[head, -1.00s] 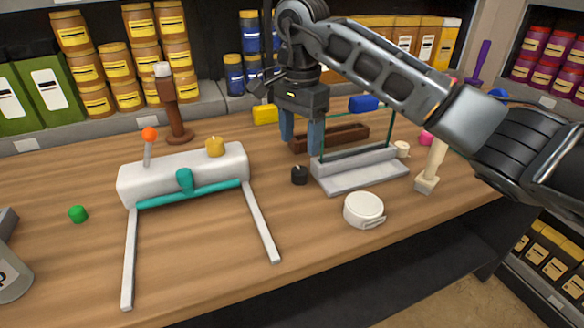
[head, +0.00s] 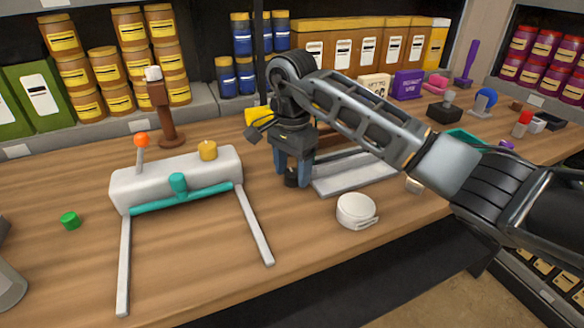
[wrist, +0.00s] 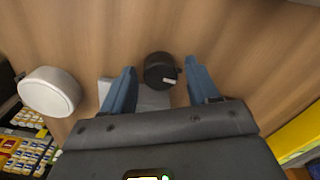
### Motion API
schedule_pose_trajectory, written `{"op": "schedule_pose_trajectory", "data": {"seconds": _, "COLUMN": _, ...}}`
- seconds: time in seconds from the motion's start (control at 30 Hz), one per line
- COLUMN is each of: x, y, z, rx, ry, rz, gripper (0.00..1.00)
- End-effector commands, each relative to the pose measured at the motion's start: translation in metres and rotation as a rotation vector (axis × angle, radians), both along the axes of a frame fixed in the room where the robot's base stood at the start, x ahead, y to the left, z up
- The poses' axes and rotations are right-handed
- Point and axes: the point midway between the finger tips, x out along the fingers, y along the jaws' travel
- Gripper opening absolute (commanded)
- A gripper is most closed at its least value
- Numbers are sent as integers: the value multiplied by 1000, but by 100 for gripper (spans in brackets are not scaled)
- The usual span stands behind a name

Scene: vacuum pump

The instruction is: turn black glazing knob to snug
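The black glazing knob (head: 291,177) stands on the wooden table at the left end of the grey glazing base (head: 350,178). In the wrist view the black knob (wrist: 160,71), with a white mark on its side, lies between the two blue fingertips. My gripper (head: 291,184) points down over the knob. It is open, with one finger on each side, and in the wrist view (wrist: 158,76) a gap shows between the knob and each finger. My arm hides much of the glazing frame.
A white round tin (head: 356,210) stands right of my gripper, near the table's front edge. A white machine with teal bar (head: 180,178) and two long legs stands to the left. A green knob (head: 70,220) is far left. Bare table lies between the machine and the knob.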

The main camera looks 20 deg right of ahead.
Motion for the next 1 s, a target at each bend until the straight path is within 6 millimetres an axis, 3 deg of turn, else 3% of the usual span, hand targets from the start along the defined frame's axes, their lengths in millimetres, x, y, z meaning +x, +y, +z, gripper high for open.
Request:
{"op": "schedule_pose_trajectory", "data": {"seconds": 0.07, "x": 0, "y": 0, "z": 0, "rx": 0, "ry": 0, "rz": 0, "gripper": 52}}
{"op": "schedule_pose_trajectory", "data": {"seconds": 0.5, "x": 0, "y": 0, "z": 0, "rx": 0, "ry": 0, "rz": 0, "gripper": 9}}
{"op": "schedule_pose_trajectory", "data": {"seconds": 1.0, "x": 0, "y": -2, "z": 1, "rx": -3, "ry": 2, "rz": -141, "gripper": 9}}
